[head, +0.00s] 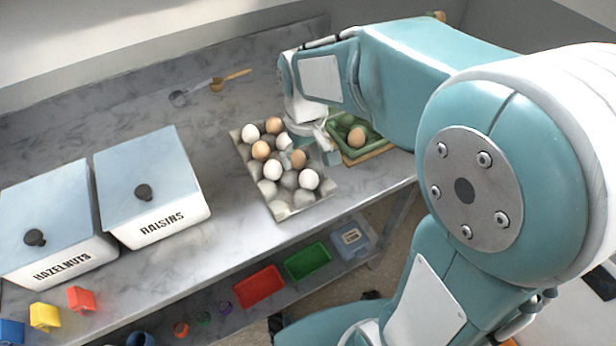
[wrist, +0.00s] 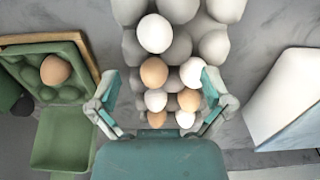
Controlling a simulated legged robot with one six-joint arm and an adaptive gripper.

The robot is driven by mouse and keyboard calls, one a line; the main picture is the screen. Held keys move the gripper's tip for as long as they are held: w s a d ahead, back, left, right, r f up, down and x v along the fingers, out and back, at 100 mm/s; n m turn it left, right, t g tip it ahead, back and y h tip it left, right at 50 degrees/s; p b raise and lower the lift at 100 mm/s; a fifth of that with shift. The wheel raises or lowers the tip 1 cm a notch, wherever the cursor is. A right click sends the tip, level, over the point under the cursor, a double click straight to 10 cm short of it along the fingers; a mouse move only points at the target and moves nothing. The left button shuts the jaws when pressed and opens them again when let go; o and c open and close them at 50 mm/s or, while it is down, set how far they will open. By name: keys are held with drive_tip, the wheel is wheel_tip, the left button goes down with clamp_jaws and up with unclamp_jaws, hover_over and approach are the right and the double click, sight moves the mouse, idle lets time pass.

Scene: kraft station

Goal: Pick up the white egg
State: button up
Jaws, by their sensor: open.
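A grey egg carton (head: 283,211) on the grey table holds a mix of white and brown eggs. White eggs in it include one at the near right (head: 309,179), one at the middle left (head: 273,170) and one at the far left (head: 251,133). Brown eggs (head: 261,150) sit among them. My gripper (wrist: 162,98) is open and empty above the carton, with its fingers on either side of the egg rows. In the wrist view a white egg (wrist: 155,100) lies between the fingers, and another white egg (wrist: 191,72) is near the right finger. My gripper partly hides the carton's far right side in the head view.
A green carton (head: 373,143) with one brown egg (head: 356,137) stands on a wooden board at right. Raisins (head: 176,225) and hazelnuts (head: 70,262) boxes stand left. A wooden-handled tool (head: 236,76) lies behind. Red (head: 259,286) and green (head: 308,262) bins are on the lower shelf.

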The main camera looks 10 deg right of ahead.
sight(308, 172)
drive_tip(key=f, duration=0.6)
drive_tip(key=shift+d+f, duration=0.3)
drive_tip(key=c, duration=0.8)
